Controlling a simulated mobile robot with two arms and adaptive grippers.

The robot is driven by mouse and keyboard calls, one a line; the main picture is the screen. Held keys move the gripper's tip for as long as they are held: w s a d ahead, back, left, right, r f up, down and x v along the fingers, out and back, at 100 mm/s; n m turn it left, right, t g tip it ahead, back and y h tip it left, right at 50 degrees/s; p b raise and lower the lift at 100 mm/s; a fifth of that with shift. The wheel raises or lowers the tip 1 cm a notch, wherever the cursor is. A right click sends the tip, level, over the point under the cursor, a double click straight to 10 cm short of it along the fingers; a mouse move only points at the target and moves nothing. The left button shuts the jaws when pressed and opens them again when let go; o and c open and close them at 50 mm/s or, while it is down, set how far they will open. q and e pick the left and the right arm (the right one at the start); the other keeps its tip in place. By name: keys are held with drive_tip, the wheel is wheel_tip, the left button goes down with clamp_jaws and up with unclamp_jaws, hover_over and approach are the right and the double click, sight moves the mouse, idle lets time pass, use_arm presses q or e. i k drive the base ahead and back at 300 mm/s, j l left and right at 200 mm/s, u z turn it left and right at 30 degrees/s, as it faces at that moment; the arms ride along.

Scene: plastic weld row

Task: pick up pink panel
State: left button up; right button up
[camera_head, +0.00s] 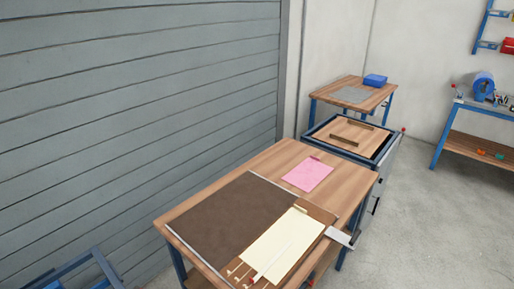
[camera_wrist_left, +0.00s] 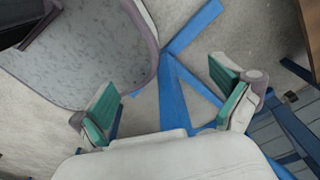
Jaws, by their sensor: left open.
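The pink panel (camera_head: 308,175) lies flat on the far part of the wooden table (camera_head: 283,157) in the head view, beyond the dark brown mat (camera_head: 232,217). My left gripper (camera_wrist_left: 174,108) shows in the left wrist view with its two green-padded fingers wide apart and nothing between them. Behind the fingers there are blue bars and grey floor. The panel does not show in the left wrist view, and neither gripper shows in the head view.
A cream sheet (camera_head: 283,244) and thin rods lie on the table's near right side. A blue-framed cart (camera_head: 382,158) with a wood top and a second table (camera_head: 388,93) with a blue box (camera_head: 375,80) stand beyond. Grey floor (camera_head: 430,225) is clear at right.

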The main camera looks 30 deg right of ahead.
sight(307, 175)
drive_tip(key=l+z, duration=0.25)
drive_tip(key=z, duration=0.2)
drive_tip(key=l+z, duration=0.25)
drive_tip(key=z, duration=0.2)
drive_tip(key=i+l+z, duration=0.15)
drive_tip(key=z, duration=0.3)
drive_tip(key=i+l+u, duration=0.1)
drive_tip(key=l, duration=0.3)
drive_tip(key=i+l+u, duration=0.1)
drive_tip(key=l, duration=0.3)
drive_tip(key=i, duration=0.1)
